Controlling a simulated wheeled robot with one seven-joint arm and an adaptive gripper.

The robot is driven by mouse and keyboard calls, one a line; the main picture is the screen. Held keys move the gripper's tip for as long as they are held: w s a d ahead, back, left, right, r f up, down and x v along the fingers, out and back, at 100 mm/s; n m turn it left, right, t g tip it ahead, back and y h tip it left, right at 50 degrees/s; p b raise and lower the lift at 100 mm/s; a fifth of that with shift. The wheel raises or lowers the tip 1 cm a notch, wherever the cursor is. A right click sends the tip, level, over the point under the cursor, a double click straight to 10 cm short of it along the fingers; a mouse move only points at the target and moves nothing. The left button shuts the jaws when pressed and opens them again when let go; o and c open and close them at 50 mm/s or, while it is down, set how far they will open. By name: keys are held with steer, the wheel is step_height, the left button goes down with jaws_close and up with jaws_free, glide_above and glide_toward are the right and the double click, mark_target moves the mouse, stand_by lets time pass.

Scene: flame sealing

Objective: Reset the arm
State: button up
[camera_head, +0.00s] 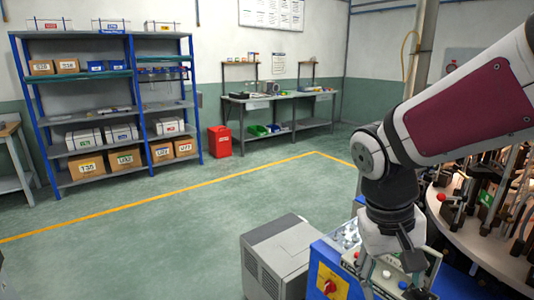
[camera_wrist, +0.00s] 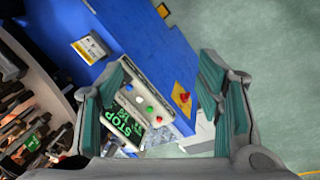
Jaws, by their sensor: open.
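My gripper (camera_head: 394,284) hangs down from the arm at the lower right of the head view, above the blue machine (camera_head: 318,258). In the wrist view my gripper (camera_wrist: 165,95) has its two green-padded fingers wide apart with nothing held between them. Beyond the fingers, in the gap, lies a grey control panel (camera_wrist: 138,78) with white, green and red buttons and a green screen (camera_wrist: 124,124) reading STOP. In the head view the gripper partly hides this panel. I cannot tell the exact gap between fingertips and panel.
A red knob (camera_head: 329,287) on a yellow plate sits on the machine's front. A grey cabinet (camera_head: 279,257) stands left of it. A round table (camera_head: 480,242) crowded with fixtures is at the right. Shelves (camera_head: 110,110) and a workbench (camera_head: 275,97) stand far back; open floor lies between.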

steer(key=s+a+r+t+y+p, duration=0.1)
steer(key=s+r+t, duration=0.3)
steer(key=s, duration=0.8)
step_height(320, 180, up, 2)
steer(key=shift+r+n+y, duration=0.1)
steer(key=shift+n+y, duration=0.2)
steer(key=shift+y, duration=0.6)
steer(key=shift+a, duration=0.1)
